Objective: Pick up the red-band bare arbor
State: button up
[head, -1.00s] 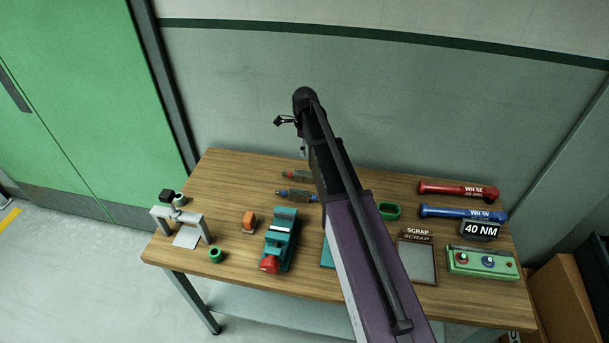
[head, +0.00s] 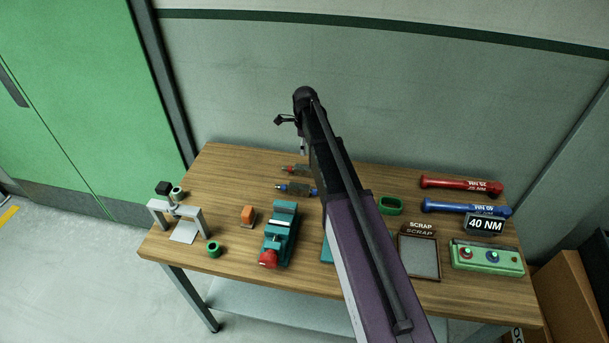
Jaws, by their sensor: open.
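The red-band arbor (head: 295,169) lies on the back middle of the wooden table, a small grey rod with a red end on its left. Its right end is partly hidden by my arm. A similar arbor with a blue band (head: 295,188) lies just in front of it. My gripper (head: 285,120) is small and dark in the head view, at the far end of my arm, and appears above and behind the arbors, apart from them. It is open and holds nothing that I can see.
The wooden table (head: 220,170) also bears a grey press (head: 188,215), a green ring (head: 213,249), an orange block (head: 248,215), a teal vise (head: 281,225), a scrap tray (head: 434,257), red (head: 460,184) and blue torque wrenches (head: 465,208), and a button box (head: 487,257). The table's back left is clear.

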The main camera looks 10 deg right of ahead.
aim_at(305, 167)
jog(key=shift+f+b, duration=2.5)
jog(key=shift+f, duration=0.3)
jog(key=shift+f, duration=0.15)
jog(key=shift+a+f+b, duration=0.1)
jog(key=shift+f+b, duration=2.35)
jog(key=shift+b, duration=0.15)
grip_shut()
